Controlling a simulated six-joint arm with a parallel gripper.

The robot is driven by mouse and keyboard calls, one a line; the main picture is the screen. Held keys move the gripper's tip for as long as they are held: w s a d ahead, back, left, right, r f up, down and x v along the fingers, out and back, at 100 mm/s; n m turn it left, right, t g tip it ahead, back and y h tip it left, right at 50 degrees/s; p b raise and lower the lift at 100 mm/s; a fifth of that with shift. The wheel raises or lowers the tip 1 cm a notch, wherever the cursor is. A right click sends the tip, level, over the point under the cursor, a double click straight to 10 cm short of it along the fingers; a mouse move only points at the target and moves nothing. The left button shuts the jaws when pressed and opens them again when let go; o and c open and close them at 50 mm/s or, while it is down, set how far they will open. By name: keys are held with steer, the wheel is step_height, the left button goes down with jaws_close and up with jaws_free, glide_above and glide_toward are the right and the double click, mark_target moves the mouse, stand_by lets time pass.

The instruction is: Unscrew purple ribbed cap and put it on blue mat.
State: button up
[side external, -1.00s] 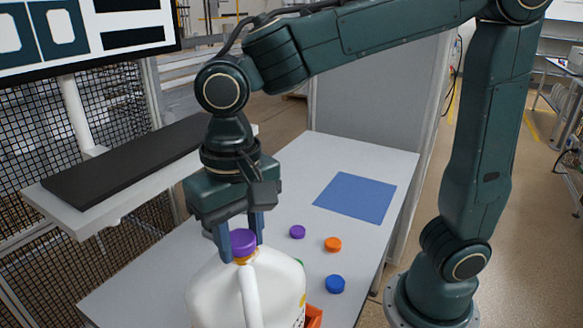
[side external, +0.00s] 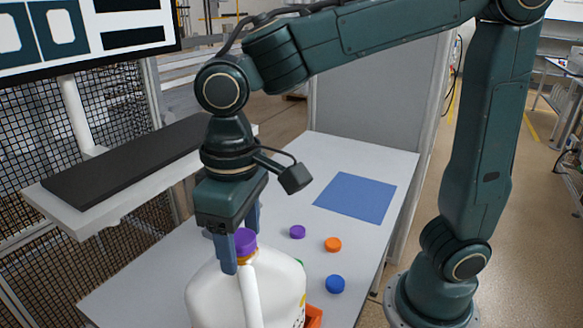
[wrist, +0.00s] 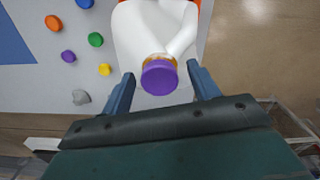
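The purple cap (side external: 245,240) sits on the neck of a white jug (side external: 215,293), above an orange ring. The wrist view shows the cap's top (wrist: 160,77) nearly face-on and the white jug (wrist: 143,27) behind it. My gripper (side external: 240,245) is over the jug with its fingers on either side of the cap. In the wrist view my gripper (wrist: 160,72) is open, with a visible gap between each finger and the cap. The blue mat (side external: 356,197) lies flat and empty on the table's far right part; a corner of the mat (wrist: 12,45) shows in the wrist view.
Loose caps lie between jug and mat: purple (side external: 297,232), orange (side external: 333,245) and blue (side external: 335,284). Green (wrist: 96,39), yellow (wrist: 105,69) and grey (wrist: 81,97) ones show in the wrist view. An orange-red holder (side external: 314,316) is at the jug's base.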

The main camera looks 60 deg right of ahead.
steer(key=shift+r, duration=0.1)
steer(key=shift+r, duration=1.1)
steer(key=m, duration=0.4)
steer(key=shift+m, duration=0.4)
steer(key=m, duration=0.5)
steer(key=shift+m, duration=1.1)
steer(key=m, duration=1.2)
